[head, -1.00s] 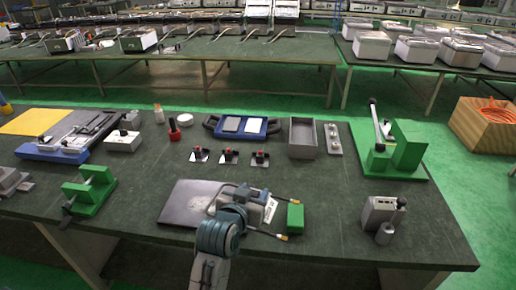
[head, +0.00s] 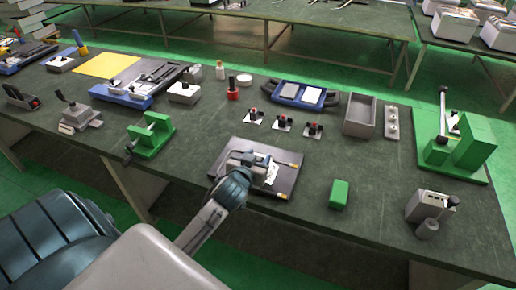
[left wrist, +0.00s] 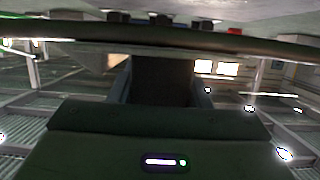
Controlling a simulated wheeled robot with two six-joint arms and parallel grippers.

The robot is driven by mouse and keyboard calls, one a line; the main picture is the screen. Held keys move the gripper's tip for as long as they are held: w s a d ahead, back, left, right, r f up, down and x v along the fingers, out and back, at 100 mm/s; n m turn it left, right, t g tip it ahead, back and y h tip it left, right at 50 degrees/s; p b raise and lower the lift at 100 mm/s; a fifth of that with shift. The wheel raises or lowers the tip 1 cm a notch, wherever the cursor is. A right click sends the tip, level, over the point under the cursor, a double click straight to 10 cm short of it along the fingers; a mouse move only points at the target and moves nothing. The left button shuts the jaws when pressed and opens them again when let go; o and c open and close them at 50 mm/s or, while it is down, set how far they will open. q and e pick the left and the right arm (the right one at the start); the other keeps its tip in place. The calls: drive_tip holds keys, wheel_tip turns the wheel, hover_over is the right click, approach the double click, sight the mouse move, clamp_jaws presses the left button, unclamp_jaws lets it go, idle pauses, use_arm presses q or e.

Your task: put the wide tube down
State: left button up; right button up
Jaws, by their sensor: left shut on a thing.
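My left gripper (head: 258,170) is over the dark square plate (head: 236,145) on the near middle of the table, fingers pointing away from me. It is shut on a dark thin-ended tube with brass-coloured tips (head: 283,195), which I take to be the wide tube. The tips stick out to the right of the gripper, over or on the plate; the hand hides the rest. I cannot tell whether the tube touches the plate. In the left wrist view the fingers and a dark shape between them are too dim to make out. My right gripper is not in view.
A green block (head: 339,194) stands right of the plate. A green clamp (head: 151,135) is at left, a grey device (head: 430,207) at right. The table front between block and device is clear.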

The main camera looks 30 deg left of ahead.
use_arm(q)
drive_tip(key=w+a, duration=0.1)
drive_tip(key=w, duration=0.1)
drive_tip(key=w+a+p, duration=0.1)
drive_tip(key=w, duration=0.1)
drive_tip(key=w+a, duration=0.1)
drive_tip(key=w, duration=0.1)
drive_tip(key=shift+a+f+p, duration=0.3)
drive_tip(key=shift+a+p, duration=0.05)
wheel_tip(320, 180, down, 3)
drive_tip(key=shift+r+p, duration=0.1)
drive_tip(key=shift+p, duration=0.55)
drive_tip(key=shift+f, duration=0.35)
drive_tip(key=o, duration=0.8)
drive_tip(key=shift+f, duration=0.2)
drive_tip(key=o, duration=0.5)
drive_tip(key=shift+c, duration=0.2)
drive_tip(key=shift+r, duration=0.1)
drive_tip(key=shift+r, duration=0.1)
